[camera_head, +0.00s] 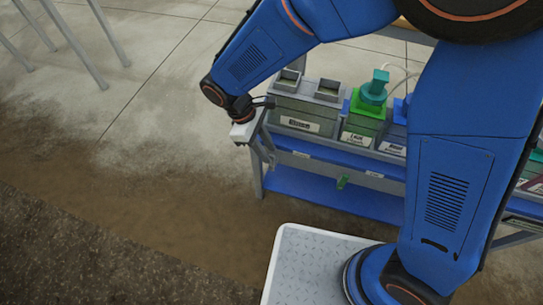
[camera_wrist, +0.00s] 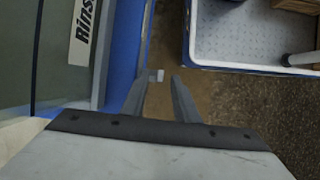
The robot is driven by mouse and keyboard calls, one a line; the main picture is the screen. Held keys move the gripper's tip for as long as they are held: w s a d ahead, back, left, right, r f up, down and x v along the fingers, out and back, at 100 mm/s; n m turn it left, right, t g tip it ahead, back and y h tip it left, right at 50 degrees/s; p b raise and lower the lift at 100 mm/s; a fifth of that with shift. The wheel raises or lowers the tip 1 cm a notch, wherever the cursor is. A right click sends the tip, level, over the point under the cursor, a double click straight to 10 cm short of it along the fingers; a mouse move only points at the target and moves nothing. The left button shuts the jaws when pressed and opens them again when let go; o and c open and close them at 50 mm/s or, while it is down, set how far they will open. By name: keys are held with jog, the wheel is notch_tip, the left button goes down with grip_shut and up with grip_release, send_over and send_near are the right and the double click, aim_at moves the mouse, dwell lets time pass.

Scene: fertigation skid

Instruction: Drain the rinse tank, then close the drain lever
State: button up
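The rinse tank (camera_head: 293,106) is the grey box at the left end of the skid, with a white label on its front. In the wrist view its label (camera_wrist: 85,30) reads "Rins" and is cut off by the top edge. My gripper (camera_head: 266,152) is at the skid's left front corner, just below and left of the tank. In the wrist view my gripper (camera_wrist: 158,84) has its two fingers apart, with a gap between them. A small pale piece (camera_wrist: 160,75) shows in that gap; I cannot tell if it is the drain lever. No drain lever of the rinse tank is clearly visible.
Right of the rinse tank stand a green tank (camera_head: 361,125) with a teal top and a blue one. A green handle (camera_head: 343,181) sticks out below them. A blue lower shelf (camera_head: 320,195) runs beneath. Open floor lies left; metal legs (camera_head: 68,45) stand at upper left.

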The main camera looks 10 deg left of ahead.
aim_at(270, 155)
jog(key=shift+x, duration=2)
grip_shut()
